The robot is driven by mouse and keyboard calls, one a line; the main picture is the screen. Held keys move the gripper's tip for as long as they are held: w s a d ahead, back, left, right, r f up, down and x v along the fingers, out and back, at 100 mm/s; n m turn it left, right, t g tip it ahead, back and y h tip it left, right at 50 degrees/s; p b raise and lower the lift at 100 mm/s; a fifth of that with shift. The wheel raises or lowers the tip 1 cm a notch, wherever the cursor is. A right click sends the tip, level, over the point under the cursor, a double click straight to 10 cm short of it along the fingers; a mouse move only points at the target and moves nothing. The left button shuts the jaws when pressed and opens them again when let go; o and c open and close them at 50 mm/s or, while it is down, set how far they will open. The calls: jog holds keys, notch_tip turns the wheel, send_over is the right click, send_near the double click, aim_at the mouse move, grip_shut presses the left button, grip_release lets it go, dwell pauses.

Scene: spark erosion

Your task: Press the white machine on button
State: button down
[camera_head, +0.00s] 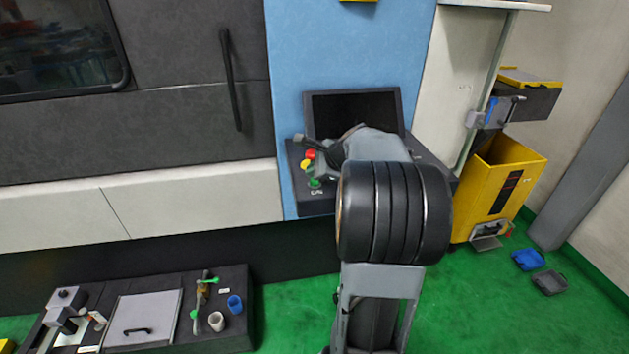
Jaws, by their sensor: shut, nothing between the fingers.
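The control panel (318,205) is a dark console below a black screen (352,108) on the blue front of the machine. On its left part I see a red button (310,154), a yellow button (305,164) and a green button (315,183). Small white markings sit by the green button, but I cannot make out a white button.
A dark door with a long black handle (231,80) is to the left. A low black bench (235,330) with tools stands at the lower left. A yellow bin (500,185) stands at the right. Blue (528,259) and grey (550,282) trays lie on the green floor.

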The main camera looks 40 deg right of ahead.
jog(key=shift+f+b, duration=0.3)
jog(key=shift+f, duration=0.1)
dwell(0.7)
jog(key=shift+r, duration=0.1)
jog(key=shift+r+p, duration=0.75)
jog(key=shift+r, duration=0.05)
notch_tip(320, 180, up, 5)
jog(key=p, duration=0.4)
dwell(0.4)
dwell(0.7)
